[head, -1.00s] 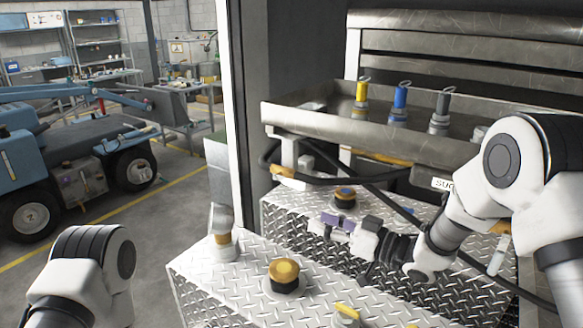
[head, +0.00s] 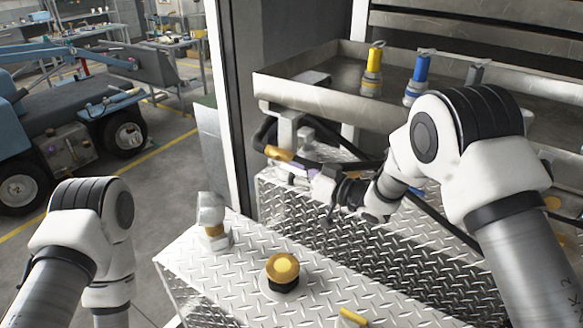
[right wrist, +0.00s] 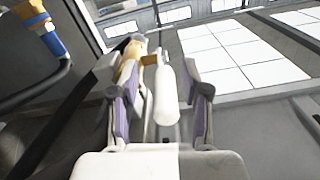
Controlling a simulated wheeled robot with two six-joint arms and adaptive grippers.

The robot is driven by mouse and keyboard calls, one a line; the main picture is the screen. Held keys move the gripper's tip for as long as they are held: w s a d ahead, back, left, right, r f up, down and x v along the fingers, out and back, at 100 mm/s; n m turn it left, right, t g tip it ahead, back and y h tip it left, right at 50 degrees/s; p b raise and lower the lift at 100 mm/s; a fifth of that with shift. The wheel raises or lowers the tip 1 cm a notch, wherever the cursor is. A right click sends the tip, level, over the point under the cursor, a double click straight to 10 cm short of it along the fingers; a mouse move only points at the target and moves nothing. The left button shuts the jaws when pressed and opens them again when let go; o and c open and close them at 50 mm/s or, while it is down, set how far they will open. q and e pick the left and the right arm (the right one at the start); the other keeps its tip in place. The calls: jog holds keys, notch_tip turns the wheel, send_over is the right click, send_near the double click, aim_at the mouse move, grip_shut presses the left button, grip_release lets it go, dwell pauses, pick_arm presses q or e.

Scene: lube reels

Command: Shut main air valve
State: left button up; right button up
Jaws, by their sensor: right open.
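A yellow valve lever (head: 279,153) shows under the left end of the metal tray, beside a grey fitting and black hose; I take it to be the main air valve, but no label there is readable. My right gripper (head: 296,173) is just below and right of it, its purple pads apart. In the right wrist view, the open gripper (right wrist: 160,110) has a white cylindrical part (right wrist: 165,95) between its fingers. A yellow-orange part (right wrist: 130,65) lies beyond the left finger. Contact cannot be told. My left gripper is out of view.
The metal tray (head: 310,90) holds a yellow-topped nozzle (head: 373,68) and a blue-topped one (head: 417,80) above my right arm. Diamond-plate tanks stand below, with a yellow cap (head: 283,268) on the nearer one. A dark post (head: 228,110) rises at left.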

jog(key=shift+s+r, duration=0.15)
jog(key=shift+s, duration=0.05)
jog(key=shift+s+r, duration=0.15)
jog(key=shift+s, duration=0.05)
jog(key=shift+c, duration=0.9)
jog(key=c, duration=0.6)
jog(key=shift+w+d, duration=0.1)
jog(key=shift+d, duration=0.05)
grip_shut()
jog(key=shift+f+b, duration=0.35)
jog(key=shift+b, duration=0.15)
jog(key=shift+w+a+f+t+y+b, duration=0.15)
jog(key=shift+f+t+y+b, duration=0.65)
jog(key=shift+b, duration=1.4)
jog(key=shift+w+a+f+t+y+b, duration=0.15)
jog(key=shift+t+y+b, duration=0.65)
jog(key=shift+b, duration=1.45)
jog(key=shift+a+f+t+y+b, duration=0.2)
jog(key=shift+f+t+y+b, duration=0.3)
jog(key=shift+y+b, duration=1.2)
jog(key=shift+h+b, duration=0.4)
jog(key=shift+b, duration=0.1)
